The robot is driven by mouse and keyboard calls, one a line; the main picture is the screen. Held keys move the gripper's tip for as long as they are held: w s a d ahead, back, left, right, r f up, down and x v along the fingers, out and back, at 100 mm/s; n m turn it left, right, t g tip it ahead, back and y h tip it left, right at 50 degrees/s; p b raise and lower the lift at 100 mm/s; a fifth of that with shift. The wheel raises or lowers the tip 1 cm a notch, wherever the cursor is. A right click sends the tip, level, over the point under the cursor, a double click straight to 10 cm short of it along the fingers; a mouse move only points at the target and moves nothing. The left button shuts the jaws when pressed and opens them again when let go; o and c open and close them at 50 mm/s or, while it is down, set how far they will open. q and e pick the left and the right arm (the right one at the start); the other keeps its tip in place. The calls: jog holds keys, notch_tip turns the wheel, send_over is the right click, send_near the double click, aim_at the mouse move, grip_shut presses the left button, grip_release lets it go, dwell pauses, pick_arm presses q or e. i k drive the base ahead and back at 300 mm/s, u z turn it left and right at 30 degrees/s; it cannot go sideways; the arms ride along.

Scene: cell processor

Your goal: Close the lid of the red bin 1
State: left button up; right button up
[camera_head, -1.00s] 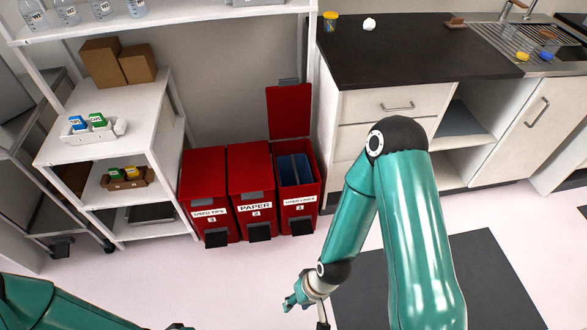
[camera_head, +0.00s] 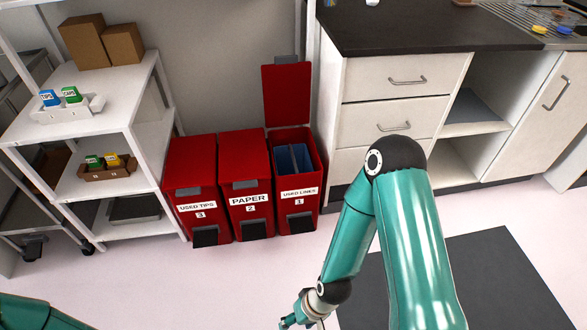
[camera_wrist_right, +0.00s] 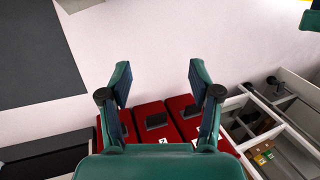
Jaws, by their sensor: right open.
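The red bin 1 (camera_head: 297,208), labelled "USED LINKS", is the rightmost of three red bins in the head view. Its red lid (camera_head: 287,93) stands upright at the back, open, and a blue liner (camera_head: 292,160) shows inside. My right gripper (camera_head: 290,321) is low at the bottom edge of the head view, in front of the bins and apart from them. In the right wrist view the right gripper (camera_wrist_right: 160,80) has its fingers wide apart with nothing between them. Bin 1 is partly hidden there behind a finger. Only part of my left arm shows at bottom left.
The closed PAPER bin (camera_head: 245,185) and USED TIPS bin (camera_head: 196,190) stand to the left of bin 1. A white shelf (camera_head: 85,125) is farther left. A drawer cabinet (camera_head: 395,100) stands close on the right. The floor before the bins is clear, with a dark mat (camera_head: 470,285).

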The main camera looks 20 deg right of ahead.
aim_at(286, 83)
jog(key=z, duration=0.5)
jog(key=i, duration=1.35)
jog(key=u, duration=0.5)
